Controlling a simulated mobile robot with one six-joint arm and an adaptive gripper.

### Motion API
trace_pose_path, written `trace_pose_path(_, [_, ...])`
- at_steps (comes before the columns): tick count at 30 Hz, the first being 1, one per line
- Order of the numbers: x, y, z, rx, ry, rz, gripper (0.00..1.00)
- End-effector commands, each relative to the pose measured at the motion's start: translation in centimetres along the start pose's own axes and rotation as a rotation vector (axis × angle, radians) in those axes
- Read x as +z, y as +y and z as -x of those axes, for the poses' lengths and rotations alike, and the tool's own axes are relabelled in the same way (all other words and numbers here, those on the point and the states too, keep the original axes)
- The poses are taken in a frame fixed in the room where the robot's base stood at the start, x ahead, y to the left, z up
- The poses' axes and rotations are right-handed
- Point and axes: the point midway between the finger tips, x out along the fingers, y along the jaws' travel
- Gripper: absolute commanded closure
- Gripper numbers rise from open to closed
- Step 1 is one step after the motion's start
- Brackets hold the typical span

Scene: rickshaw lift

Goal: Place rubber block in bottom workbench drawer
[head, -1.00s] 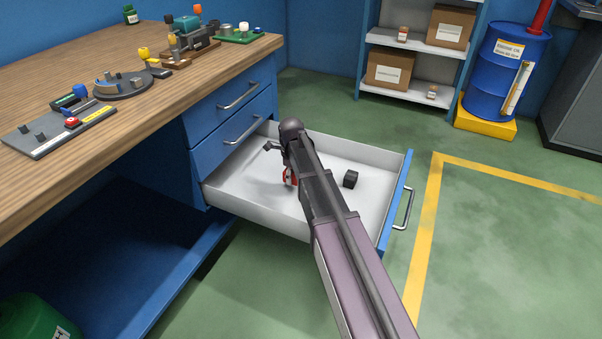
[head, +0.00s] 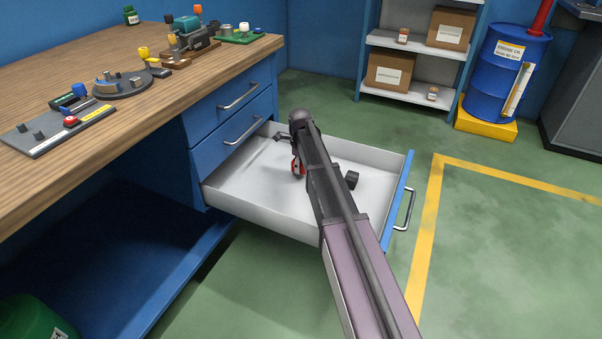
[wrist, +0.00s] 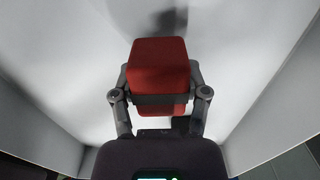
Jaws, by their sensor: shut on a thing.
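The bottom workbench drawer (head: 240,205) is pulled out, with a pale grey inside and a blue front. My gripper (wrist: 161,99) is shut on a red block (wrist: 160,62), with a finger on each side of it. In the head view the red block (head: 298,165) shows only in part beside my arm, over the drawer's inside. The wrist view shows the pale drawer floor and walls around the block, and a dark shadow beyond it. I cannot tell how far the block is above the floor.
Two closed drawers (head: 232,131) sit above the open one. Tools and fixtures stand on the wooden benchtop (head: 60,85). Green floor is clear to the right. A shelf (head: 405,85) and blue drum (head: 497,80) stand behind.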

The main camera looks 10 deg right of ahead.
Motion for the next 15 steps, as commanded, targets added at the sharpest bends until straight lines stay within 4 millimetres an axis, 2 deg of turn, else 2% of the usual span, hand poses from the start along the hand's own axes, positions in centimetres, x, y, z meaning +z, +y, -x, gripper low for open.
trace_pose_path(9, [0.0,0.0,-2.7,0.0,0.0,0.0,0.98])
trace_pose_path(15, [0.0,0.0,-3.3,0.0,0.0,0.0,0.98])
